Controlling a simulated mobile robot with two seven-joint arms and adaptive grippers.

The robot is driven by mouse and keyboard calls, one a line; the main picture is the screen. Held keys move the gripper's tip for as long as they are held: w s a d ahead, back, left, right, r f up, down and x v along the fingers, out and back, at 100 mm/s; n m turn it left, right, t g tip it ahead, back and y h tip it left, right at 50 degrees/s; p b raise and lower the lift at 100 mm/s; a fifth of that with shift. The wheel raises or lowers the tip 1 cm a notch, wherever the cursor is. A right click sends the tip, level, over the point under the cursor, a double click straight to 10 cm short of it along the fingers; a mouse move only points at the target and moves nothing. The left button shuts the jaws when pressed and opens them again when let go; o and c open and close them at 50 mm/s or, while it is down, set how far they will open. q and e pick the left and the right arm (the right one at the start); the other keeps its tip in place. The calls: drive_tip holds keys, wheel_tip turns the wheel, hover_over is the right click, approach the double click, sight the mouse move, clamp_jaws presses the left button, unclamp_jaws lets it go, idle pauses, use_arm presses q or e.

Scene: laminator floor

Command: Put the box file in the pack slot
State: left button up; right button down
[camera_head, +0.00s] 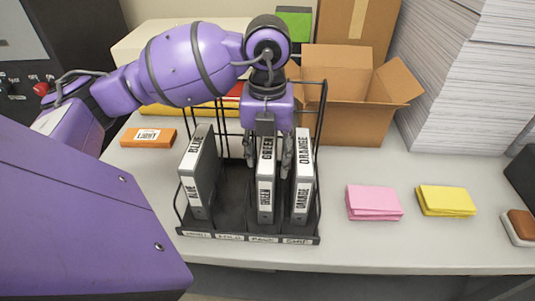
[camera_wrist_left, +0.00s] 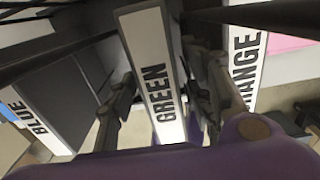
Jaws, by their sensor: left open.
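A black wire rack (camera_head: 235,210) stands on the table with small labels along its front; the third from the left appears to read PACK. The grey box file marked GREEN (camera_head: 265,190) stands upright behind that label. The BLUE file (camera_head: 198,175) stands in the leftmost slot and the ORANGE file (camera_head: 302,190) in the rightmost; the second slot looks empty. My left gripper (camera_head: 268,155) points down over the GREEN file, open, with one finger on each side. The left wrist view shows the GREEN file (camera_wrist_left: 155,75) between the fingers, with no clear grip. My right gripper is not in view.
An open cardboard box (camera_head: 350,110) stands behind the rack, and tall paper stacks (camera_head: 465,75) stand at back right. Pink (camera_head: 373,202) and yellow (camera_head: 445,200) paper piles lie right of the rack. An orange labelled block (camera_head: 148,138) lies to the left.

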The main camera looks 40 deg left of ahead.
use_arm(q)
wheel_tip(320, 180, up, 12)
drive_tip(key=shift+r, duration=0.25)
drive_tip(key=shift+f, duration=0.1)
idle(0.6)
